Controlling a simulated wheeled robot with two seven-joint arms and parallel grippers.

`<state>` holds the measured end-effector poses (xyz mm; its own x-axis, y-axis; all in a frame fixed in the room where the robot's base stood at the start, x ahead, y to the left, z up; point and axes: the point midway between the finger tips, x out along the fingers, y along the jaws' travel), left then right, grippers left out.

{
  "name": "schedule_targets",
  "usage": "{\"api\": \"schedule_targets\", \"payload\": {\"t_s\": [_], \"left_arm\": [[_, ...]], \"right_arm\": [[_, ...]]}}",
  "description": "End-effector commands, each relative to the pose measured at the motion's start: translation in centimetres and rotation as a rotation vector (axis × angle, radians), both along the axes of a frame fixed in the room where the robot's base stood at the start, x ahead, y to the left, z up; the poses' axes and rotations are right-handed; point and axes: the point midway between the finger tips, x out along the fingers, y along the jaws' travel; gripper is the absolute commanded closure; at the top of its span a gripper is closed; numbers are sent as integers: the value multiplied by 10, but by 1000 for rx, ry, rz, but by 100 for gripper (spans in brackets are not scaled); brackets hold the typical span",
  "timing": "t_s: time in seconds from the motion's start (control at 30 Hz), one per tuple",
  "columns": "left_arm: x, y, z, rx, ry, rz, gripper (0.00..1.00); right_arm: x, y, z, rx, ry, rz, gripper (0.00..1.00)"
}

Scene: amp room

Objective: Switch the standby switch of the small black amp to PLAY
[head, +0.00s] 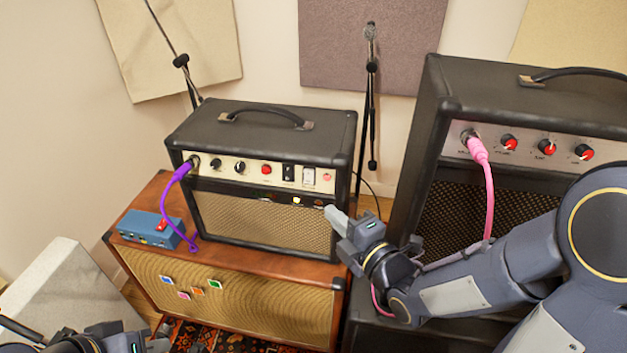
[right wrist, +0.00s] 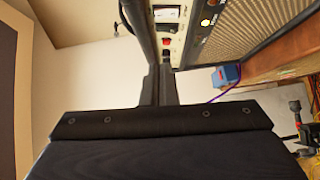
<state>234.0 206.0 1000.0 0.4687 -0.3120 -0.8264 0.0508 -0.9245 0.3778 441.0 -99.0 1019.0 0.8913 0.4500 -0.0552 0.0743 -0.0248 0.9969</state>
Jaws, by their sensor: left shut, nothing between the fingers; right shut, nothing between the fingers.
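The small black amp (head: 270,122) stands on a brown wooden cabinet. My right gripper (head: 332,214) is shut and empty, just in front of the amp's lower right corner. In the right wrist view its closed fingers (right wrist: 161,84) point toward the panel's switches (right wrist: 167,14). My left gripper (head: 160,342) is shut and empty at the bottom left, partly cut off.
A purple cable (head: 168,205) runs from the amp's left jack to a blue pedal (head: 148,229) on the wooden cabinet (head: 240,295). A large black amp (head: 440,130) with a pink cable (head: 489,200) stands at the right. A microphone stand (head: 369,120) is behind.

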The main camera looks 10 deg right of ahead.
Motion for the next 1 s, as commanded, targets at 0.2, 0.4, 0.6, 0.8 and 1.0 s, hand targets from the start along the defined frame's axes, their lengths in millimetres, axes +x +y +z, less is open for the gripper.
{"api": "schedule_targets", "payload": {"t_s": [0.2, 0.4, 0.6, 0.8, 1.0], "left_arm": [[0, 0, 8, 0, 0, 0, 100], [0, 0, 18, 0, 0, 0, 100], [0, 0, 28, 0, 0, 0, 100], [0, 0, 32, 0, 0, 0, 100], [0, 0, 32, 0, 0, 0, 100]], "right_arm": [[34, 18, -1, -4, 2, 2, 100], [72, 38, -3, -3, 3, 2, 100], [104, 35, -6, -2, 2, -2, 100], [118, 30, -8, 0, 1, 0, 100], [121, 29, -9, 1, 0, 0, 100]]}}
